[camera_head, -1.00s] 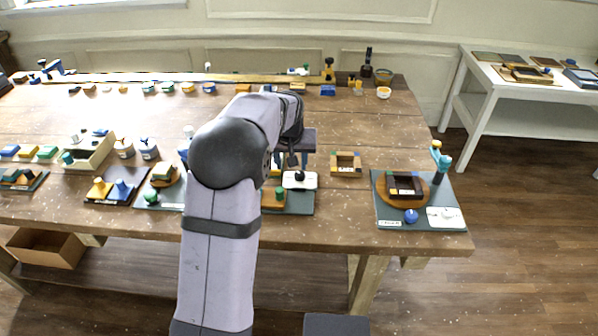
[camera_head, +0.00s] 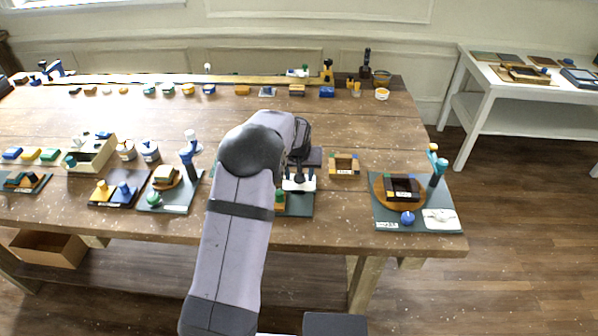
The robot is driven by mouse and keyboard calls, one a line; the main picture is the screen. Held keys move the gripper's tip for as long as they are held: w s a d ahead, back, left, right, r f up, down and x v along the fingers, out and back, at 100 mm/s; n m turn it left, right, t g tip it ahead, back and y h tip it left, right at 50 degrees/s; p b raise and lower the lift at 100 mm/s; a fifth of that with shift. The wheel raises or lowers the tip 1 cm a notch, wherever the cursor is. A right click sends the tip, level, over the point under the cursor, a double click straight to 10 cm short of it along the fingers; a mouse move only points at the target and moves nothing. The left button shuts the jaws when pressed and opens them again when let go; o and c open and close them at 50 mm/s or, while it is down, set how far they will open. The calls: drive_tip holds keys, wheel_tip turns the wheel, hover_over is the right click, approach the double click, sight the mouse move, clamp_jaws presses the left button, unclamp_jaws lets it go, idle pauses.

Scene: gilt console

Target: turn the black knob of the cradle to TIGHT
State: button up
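The cradle's dark green base (camera_head: 301,207) stands near the front edge of the wooden table, partly hidden behind my arm. A white plate (camera_head: 309,185) sits on it, and the black knob (camera_head: 299,181) is a small dark shape on this plate. A green knob (camera_head: 280,196) shows at the left, beside my arm. My gripper (camera_head: 299,171) points down directly over the black knob, very near or at it. Its fingers are small and dark against the knob, so I cannot tell whether they touch it or are open. The knob's setting and any TIGHT mark are too small to read.
A small wooden frame (camera_head: 344,164) stands just right of the cradle. Farther right is another green board (camera_head: 384,218) with a round wooden disc, blue knob and teal post. Boards with blocks and knobs (camera_head: 172,196) stand left of my arm.

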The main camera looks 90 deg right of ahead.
drive_tip(key=shift+d+f, duration=0.1)
drive_tip(key=shift+f, duration=0.2)
drive_tip(key=c, duration=1)
drive_tip(key=shift+c, duration=0.2)
